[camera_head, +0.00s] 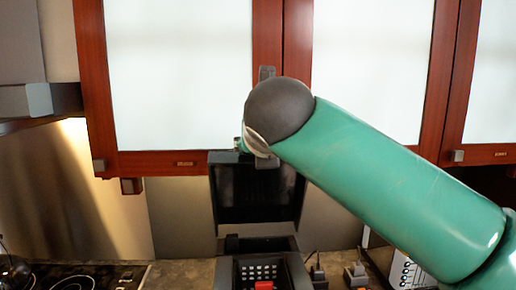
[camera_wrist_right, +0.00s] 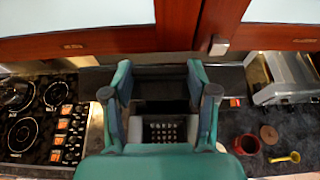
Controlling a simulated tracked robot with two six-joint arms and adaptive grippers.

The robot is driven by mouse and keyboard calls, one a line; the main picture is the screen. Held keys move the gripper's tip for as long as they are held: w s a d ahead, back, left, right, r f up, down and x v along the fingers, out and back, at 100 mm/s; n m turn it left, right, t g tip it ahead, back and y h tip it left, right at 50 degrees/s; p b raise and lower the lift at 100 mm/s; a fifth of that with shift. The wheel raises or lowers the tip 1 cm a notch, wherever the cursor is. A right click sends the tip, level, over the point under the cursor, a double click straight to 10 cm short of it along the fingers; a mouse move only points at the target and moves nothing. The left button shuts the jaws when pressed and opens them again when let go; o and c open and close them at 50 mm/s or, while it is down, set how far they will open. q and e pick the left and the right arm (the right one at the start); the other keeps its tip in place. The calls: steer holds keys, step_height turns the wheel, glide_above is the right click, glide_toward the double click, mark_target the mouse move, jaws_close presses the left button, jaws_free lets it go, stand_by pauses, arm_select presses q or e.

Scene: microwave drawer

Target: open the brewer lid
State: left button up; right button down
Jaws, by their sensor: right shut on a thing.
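The black brewer stands on the counter, its base (camera_head: 263,262) low in the middle of the head view. Its lid (camera_head: 255,195) is raised, standing nearly upright behind the base. A dark grid shows inside the base, with a small red part (camera_head: 264,285) at the front. In the right wrist view, my right gripper (camera_wrist_right: 160,80) has its green fingers on either side of the dark lid (camera_wrist_right: 160,72), shut on it. In the head view my grey wrist joint and green arm hide most of this gripper. My left gripper is in neither view.
Red-framed cabinets (camera_head: 180,163) hang close above and behind the lid. A black stove (camera_wrist_right: 38,125) lies to the left. A red cup (camera_wrist_right: 247,144), a yellow spoon (camera_wrist_right: 284,157) and a grey appliance (camera_wrist_right: 283,80) are to the right.

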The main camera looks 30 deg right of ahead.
steer(key=shift+s+f, duration=0.1)
steer(key=shift+f, duration=0.25)
steer(key=c, duration=0.6)
jaws_free()
steer(key=shift+o, duration=1.4)
steer(key=shift+r, duration=0.15)
steer(key=shift+s+a+r, duration=0.1)
steer(key=v, duration=1.1)
steer(key=shift+s, duration=0.2)
